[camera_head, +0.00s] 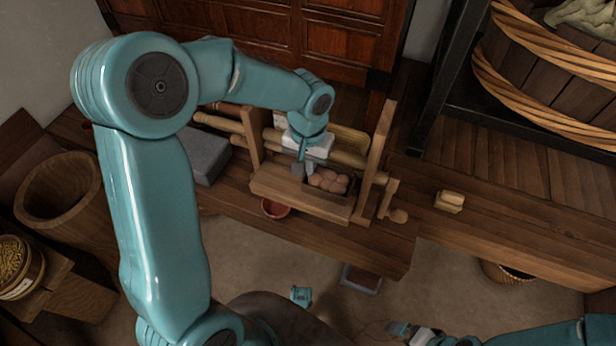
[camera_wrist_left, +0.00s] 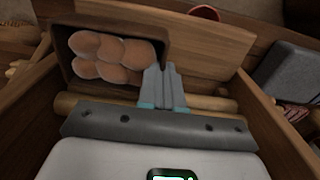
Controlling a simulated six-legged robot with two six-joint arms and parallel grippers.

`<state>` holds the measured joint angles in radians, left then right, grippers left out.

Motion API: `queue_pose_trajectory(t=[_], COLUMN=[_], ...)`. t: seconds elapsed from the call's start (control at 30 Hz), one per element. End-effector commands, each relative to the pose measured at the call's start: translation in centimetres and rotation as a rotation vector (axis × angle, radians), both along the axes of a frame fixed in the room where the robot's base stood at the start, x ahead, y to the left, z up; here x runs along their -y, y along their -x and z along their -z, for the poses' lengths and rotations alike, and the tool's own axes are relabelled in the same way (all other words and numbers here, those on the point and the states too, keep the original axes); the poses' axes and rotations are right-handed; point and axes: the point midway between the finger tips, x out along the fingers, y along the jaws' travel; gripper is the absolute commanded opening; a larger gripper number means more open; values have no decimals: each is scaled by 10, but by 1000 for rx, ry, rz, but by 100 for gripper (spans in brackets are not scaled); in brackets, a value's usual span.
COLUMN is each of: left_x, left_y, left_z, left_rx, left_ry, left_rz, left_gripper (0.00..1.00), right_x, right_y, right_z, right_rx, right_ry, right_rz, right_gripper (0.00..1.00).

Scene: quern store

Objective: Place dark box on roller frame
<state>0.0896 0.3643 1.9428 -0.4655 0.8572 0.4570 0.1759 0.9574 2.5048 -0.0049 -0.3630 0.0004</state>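The dark box (camera_head: 343,192) holds several round brown things and sits inside the wooden roller frame (camera_head: 300,193), behind its front board. In the left wrist view the dark box (camera_wrist_left: 161,38) is at upper left, beside a wooden roller (camera_wrist_left: 210,103). My left gripper (camera_head: 309,169) reaches down into the frame at the box's left end. In the wrist view its fingers (camera_wrist_left: 163,76) are close together on the box's near wall. Whether the box bears on the rollers is hidden. My right gripper (camera_head: 397,328) is low at the bottom, away from the frame; its fingers are too small to read.
A grey block (camera_head: 205,156) stands left of the frame, and a red bowl (camera_head: 274,208) is by its front board. A small pale wooden piece (camera_head: 450,201) lies on the bench (camera_head: 505,222) at right. Much of the bench there is clear.

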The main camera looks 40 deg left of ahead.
Motion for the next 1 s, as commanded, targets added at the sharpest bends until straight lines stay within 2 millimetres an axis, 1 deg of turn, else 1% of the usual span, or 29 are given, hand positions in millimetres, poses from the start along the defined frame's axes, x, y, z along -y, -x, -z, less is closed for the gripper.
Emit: queue_pose_trajectory(t=[0.03, 0.1, 0.2, 0.47, 0.6, 0.67, 0.7, 1.0], left_x=[0, 0, 0, 0, 0, 0, 0, 0], left_y=[1, 0, 0, 0, 0, 0, 0, 0], left_z=[16, 27, 37, 37, 41, 40, 40, 38], left_rx=[-4, -3, -2, 0, 0, 0, 0, 0], left_ry=[1, 1, 0, 1, 1, 0, 0, 0], left_rz=[0, -1, -1, -1, -1, -1, -1, -1], left_gripper=[0, 0, 0, 0, 0, 18, 30, 30], right_x=[0, 0, 0, 0, 0, 0, 0, 0], right_y=[0, 0, 0, 0, 0, 0, 0, 0], right_z=[8, 11, 14, 13, 17, 16, 15, 14], right_rx=[0, 0, 0, 0, 0, 0, 0, 0], right_ry=[0, 0, 0, 0, 0, 0, 0, 0], right_rz=[0, 0, 0, 0, 0, 0, 0, 0], right_gripper=[100, 100, 100, 100, 100, 100, 100, 100])
